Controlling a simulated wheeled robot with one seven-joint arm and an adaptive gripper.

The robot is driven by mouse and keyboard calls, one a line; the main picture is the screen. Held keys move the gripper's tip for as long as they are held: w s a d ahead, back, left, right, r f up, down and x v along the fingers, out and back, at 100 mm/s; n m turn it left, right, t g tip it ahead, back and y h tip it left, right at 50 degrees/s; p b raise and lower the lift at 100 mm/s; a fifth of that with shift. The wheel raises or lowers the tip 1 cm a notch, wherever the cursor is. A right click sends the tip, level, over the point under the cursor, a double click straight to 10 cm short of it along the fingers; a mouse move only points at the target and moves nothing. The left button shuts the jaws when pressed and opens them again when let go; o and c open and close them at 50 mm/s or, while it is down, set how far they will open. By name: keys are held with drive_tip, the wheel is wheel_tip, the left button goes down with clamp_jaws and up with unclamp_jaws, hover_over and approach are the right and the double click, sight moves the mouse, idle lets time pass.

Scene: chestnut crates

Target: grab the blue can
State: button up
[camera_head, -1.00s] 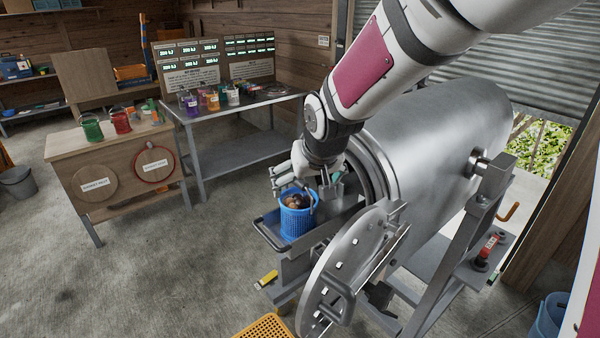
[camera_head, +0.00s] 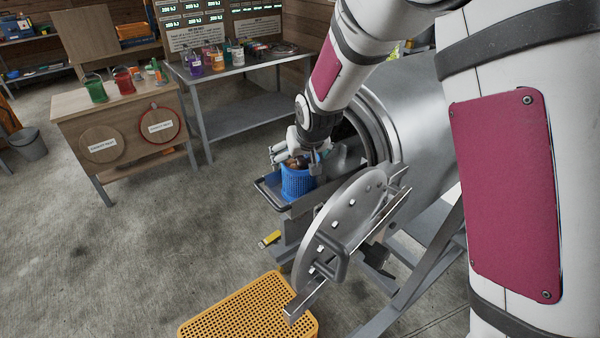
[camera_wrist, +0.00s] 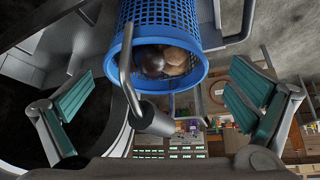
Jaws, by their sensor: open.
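The blue can (camera_head: 297,184) is a perforated, basket-like container holding brown chestnuts. It stands upright on a grey tray (camera_head: 268,197) in front of the metal drum. In the wrist view the blue can (camera_wrist: 205,70) appears at top centre with its open end facing the camera. A grey bar with a thick end (camera_wrist: 150,118) crosses in front of its rim. My gripper (camera_head: 291,153) is at the can's top in the head view. In the wrist view my gripper (camera_wrist: 162,108) is open, its teal pads wide apart on either side of the can, not visibly touching it.
The metal drum (camera_head: 425,125) and its round perforated lid (camera_head: 350,215) stand close on the right. An orange perforated crate (camera_head: 250,310) is on the floor in front. A wooden table (camera_head: 130,110) with coloured cans and a metal table (camera_head: 240,75) stand behind.

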sight(300, 161)
drive_tip(key=shift+x, duration=2.1)
drive_tip(key=shift+w+d+r, duration=0.1)
drive_tip(key=shift+w+d, duration=0.05)
drive_tip(key=shift+w, duration=0.05)
drive_tip(key=c, duration=1.6)
